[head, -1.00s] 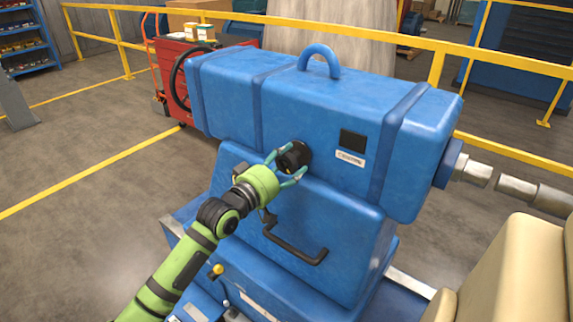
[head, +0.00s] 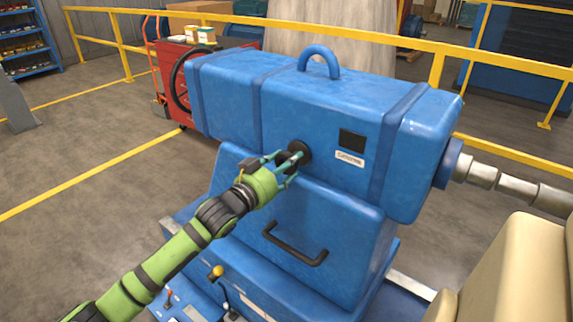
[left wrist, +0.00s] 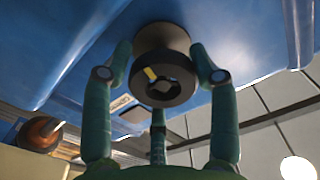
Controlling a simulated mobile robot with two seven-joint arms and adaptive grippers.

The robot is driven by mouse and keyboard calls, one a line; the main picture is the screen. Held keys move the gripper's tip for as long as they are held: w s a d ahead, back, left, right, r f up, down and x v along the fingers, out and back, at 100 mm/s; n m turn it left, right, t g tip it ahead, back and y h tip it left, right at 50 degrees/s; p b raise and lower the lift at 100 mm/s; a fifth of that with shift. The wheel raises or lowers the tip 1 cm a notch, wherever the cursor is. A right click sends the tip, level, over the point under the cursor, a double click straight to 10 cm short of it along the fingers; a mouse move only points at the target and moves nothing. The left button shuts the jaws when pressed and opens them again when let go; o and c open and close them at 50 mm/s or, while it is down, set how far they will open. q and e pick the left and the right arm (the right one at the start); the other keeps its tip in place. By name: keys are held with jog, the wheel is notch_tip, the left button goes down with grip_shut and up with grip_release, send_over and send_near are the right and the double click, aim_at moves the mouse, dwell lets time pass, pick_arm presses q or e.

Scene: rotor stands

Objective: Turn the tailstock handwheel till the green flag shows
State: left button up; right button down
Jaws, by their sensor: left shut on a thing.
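The blue tailstock (head: 230,85) fills the middle of the head view. A small black handwheel knob (head: 299,150) sticks out of its front face. My left gripper (head: 294,157) is shut on this knob, with its teal fingers around the rim. The left wrist view shows the knob (left wrist: 164,84) between the fingers, with a yellow mark on its face. A square window (head: 353,141) right of the knob is plain black, and a small white label (head: 350,159) sits under it. A larger black ring wheel (head: 179,83) stands at the tailstock's left end. My right gripper is out of view.
A black bar handle (head: 295,249) projects below the knob. Levers, one with a yellow ball (head: 217,271), stand near my left arm. A metal shaft (head: 510,187) leaves the right end, near a beige block (head: 510,270). Yellow railing (head: 500,63) runs behind.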

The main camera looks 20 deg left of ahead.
pick_arm(q)
jog(key=m, duration=0.2)
jog(key=f+m, duration=0.1)
jog(key=m, duration=0.2)
jog(key=shift+a, duration=0.2)
jog(key=shift+r+m, duration=0.2)
jog(key=shift+m, duration=1.3)
jog(key=shift+a, duration=0.1)
jog(key=shift+w+r, duration=0.1)
jog(key=o, duration=0.9)
jog(key=shift+o, duration=1)
jog(key=shift+w+a, duration=0.1)
jog(key=shift+w, duration=0.05)
